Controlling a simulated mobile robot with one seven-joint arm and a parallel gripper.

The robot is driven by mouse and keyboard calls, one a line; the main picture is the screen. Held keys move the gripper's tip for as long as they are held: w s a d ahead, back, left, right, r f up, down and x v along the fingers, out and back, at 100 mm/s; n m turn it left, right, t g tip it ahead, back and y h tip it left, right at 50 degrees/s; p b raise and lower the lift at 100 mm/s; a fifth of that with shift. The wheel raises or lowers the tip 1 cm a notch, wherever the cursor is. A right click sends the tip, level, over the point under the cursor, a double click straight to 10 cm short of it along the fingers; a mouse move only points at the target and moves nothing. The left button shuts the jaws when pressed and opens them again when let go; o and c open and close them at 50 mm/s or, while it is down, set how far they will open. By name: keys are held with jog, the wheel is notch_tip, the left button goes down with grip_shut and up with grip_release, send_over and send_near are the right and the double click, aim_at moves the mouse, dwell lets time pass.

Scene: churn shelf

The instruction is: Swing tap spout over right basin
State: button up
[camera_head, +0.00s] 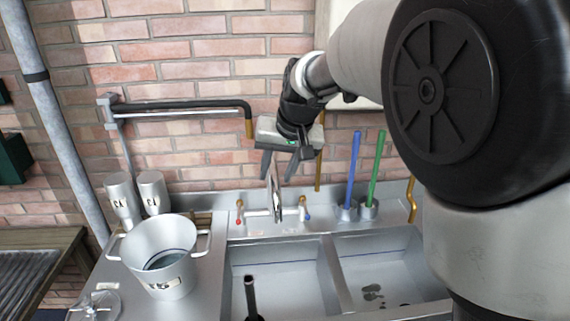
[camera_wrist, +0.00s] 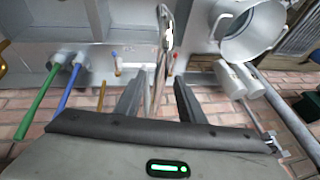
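The tap (camera_head: 278,212) stands on the ledge behind the sink, with a thin chrome spout (camera_head: 274,192) rising from its middle. The spout faces forward on the left basin (camera_head: 290,270) side; its exact tip position is hard to tell. The right basin (camera_head: 400,262) lies across a divider to the right. My gripper (camera_head: 279,168) is at the top of the spout, pointing down, with fingers apart. In the wrist view, the spout (camera_wrist: 164,45) runs between the open fingers of my gripper (camera_wrist: 158,95). Contact with either finger cannot be told.
Blue (camera_head: 353,170) and green (camera_head: 376,170) handles stand upright right of the tap. A large metal pot (camera_head: 160,255) and two canisters (camera_head: 153,192) stand left. A black wall pipe (camera_head: 185,108) runs behind.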

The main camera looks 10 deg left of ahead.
grip_shut()
jog(key=w+d+n+g+y+p, duration=0.1)
jog(key=w+d+n+g+p, duration=0.1)
jog(key=w+d+n, duration=0.6)
jog(key=shift+w+d+g+y+p, duration=0.3)
jog(key=shift+w+d+g+y, duration=0.15)
jog(key=shift+d, duration=1.85)
